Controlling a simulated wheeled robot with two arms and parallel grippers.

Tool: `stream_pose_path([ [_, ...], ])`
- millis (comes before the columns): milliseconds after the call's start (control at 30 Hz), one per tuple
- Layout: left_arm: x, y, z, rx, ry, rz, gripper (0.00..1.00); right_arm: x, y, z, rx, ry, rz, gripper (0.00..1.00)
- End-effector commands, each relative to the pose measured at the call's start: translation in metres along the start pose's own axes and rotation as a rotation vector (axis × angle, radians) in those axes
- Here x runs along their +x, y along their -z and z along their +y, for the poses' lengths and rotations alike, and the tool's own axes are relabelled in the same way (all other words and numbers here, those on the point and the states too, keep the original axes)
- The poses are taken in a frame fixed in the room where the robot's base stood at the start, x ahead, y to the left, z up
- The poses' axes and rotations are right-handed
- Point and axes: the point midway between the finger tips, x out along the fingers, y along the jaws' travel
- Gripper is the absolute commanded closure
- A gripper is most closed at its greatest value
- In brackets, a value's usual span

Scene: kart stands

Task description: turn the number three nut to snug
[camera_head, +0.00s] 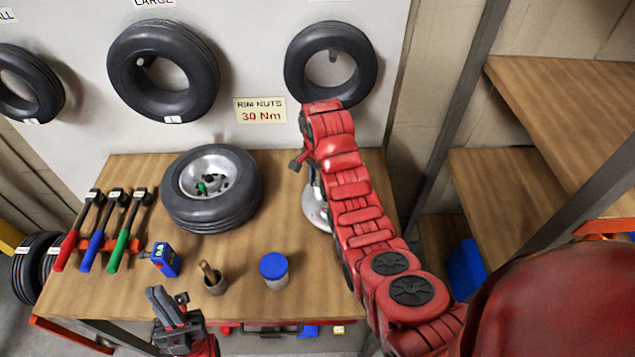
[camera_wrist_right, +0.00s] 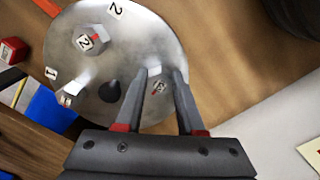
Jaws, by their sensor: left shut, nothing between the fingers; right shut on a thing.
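A round metal plate (camera_wrist_right: 135,55) fills the upper left of the right wrist view; its edge also shows beside my right arm in the head view (camera_head: 314,207). It bears number labels 1 and 2, a nut marked 2 (camera_wrist_right: 86,41), another nut (camera_wrist_right: 70,92) by label 1, and a dark central post (camera_wrist_right: 110,90). My right gripper (camera_wrist_right: 160,80) is shut on a small nut (camera_wrist_right: 158,87) at the plate's lower right; its mark is too blurred to read. My left gripper (camera_head: 165,306) is shut and empty at the table's front edge.
On the wooden table (camera_head: 240,295) are a tyre on a rim (camera_head: 212,215), red, blue and green-handled wrenches (camera_head: 105,230), a blue gauge (camera_head: 166,260), a brush cup (camera_head: 214,282) and a blue-lidded jar (camera_head: 274,270). A sign (camera_head: 260,110) reads rim nuts 30 Nm. Shelves stand at right.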

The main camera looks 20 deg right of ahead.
Motion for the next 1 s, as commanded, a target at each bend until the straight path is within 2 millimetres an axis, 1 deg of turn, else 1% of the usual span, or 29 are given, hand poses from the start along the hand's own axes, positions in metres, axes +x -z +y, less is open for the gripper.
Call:
stream_pose_path([
  [233,0.000,0.000,0.000,0.000,0.000,0.000,1.00,-0.001,0.001,-0.001,0.001,0.003,0.002,1.00],
  [267,0.000,0.000,0.000,0.000,0.000,0.000,1.00,-0.001,0.001,-0.001,0.000,0.003,0.002,0.61],
  [400,0.000,0.000,0.000,0.000,0.000,0.000,1.00,-0.001,0.001,-0.001,0.000,0.002,0.002,0.36],
  [433,0.000,0.000,0.000,0.000,0.000,0.000,1.00,-0.001,0.000,-0.001,0.000,0.002,0.001,0.32],
  [667,0.000,0.000,0.000,0.000,0.000,0.000,1.00,-0.001,0.000,0.000,-0.001,0.001,0.001,0.32],
  [767,0.004,0.001,0.000,0.000,0.000,0.000,1.00,-0.004,0.000,0.000,-0.001,0.001,0.000,0.32],
  [867,0.015,0.003,-0.001,0.000,0.000,0.000,1.00,-0.015,-0.001,-0.001,-0.003,0.001,0.000,0.32],
  [967,0.032,0.005,-0.002,0.000,0.000,0.000,1.00,-0.034,-0.001,-0.001,-0.002,0.001,0.001,0.32],
  [1000,0.041,0.007,-0.002,0.000,0.000,0.000,1.00,-0.043,0.000,-0.001,-0.001,0.001,0.002,0.32],
])
